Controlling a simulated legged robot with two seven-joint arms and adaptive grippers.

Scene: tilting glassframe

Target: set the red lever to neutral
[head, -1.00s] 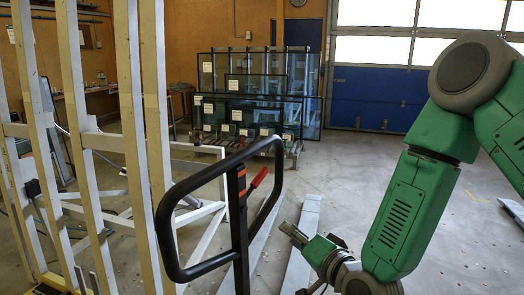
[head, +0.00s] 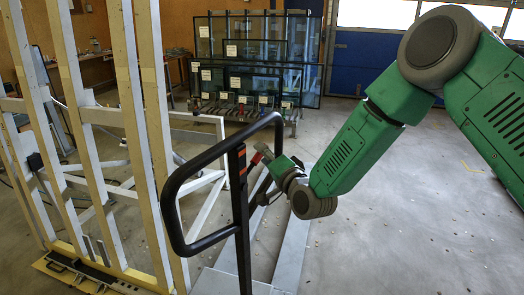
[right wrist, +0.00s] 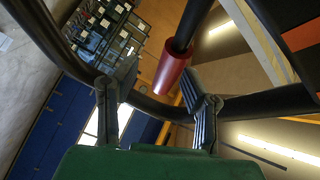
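The red lever (head: 254,160) sits on the upright post of the black pallet-truck handle (head: 238,190), just inside the handle's loop. My right gripper (head: 268,165) is right beside the lever and partly overlaps it in the head view. In the right wrist view the lever's red end (right wrist: 175,68) shows large, on a black rod. It lies between the lines of my two open fingers (right wrist: 160,76), nearer the right-hand finger. I cannot tell whether that finger touches it. The lever's exact setting is hard to tell. My left gripper is not in view.
A tall pale frame with several uprights (head: 134,120) stands at the left. The truck's grey forks (head: 292,250) lie on the floor behind the handle. Glass panes on a rack (head: 255,60) stand at the back. Floor on the right is clear.

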